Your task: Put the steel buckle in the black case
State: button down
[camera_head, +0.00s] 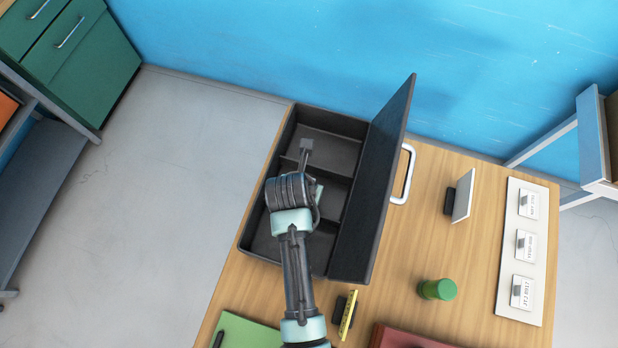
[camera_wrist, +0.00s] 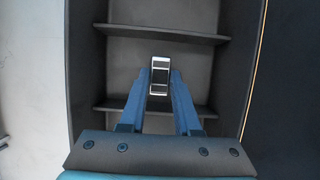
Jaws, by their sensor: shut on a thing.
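The steel buckle (camera_wrist: 159,66), a small rectangular metal frame, is between my gripper's fingertips (camera_wrist: 159,86) in the wrist view. My gripper is shut on it. The black case (camera_head: 257,212) lies open on the table in the head view, its lid raised on the right side. Two dividers split its inside into three compartments; the case also shows in the wrist view (camera_wrist: 162,18). My gripper is over the case, with the buckle seen against the middle compartment in the wrist view. How high the buckle is above the floor I cannot tell.
The raised lid (camera_head: 382,180) with its handle (camera_head: 404,175) stands right of my gripper. A green cylinder (camera_head: 437,289), a small upright panel (camera_head: 463,195) and a labelled white board (camera_head: 508,250) are further right. A yellow-edged item (camera_head: 348,314) and a green sheet (camera_head: 245,335) lie in front.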

jog(key=shift+f, duration=2.35)
jog(key=shift+f, duration=0.15)
jog(key=c, duration=0.6)
grip_release()
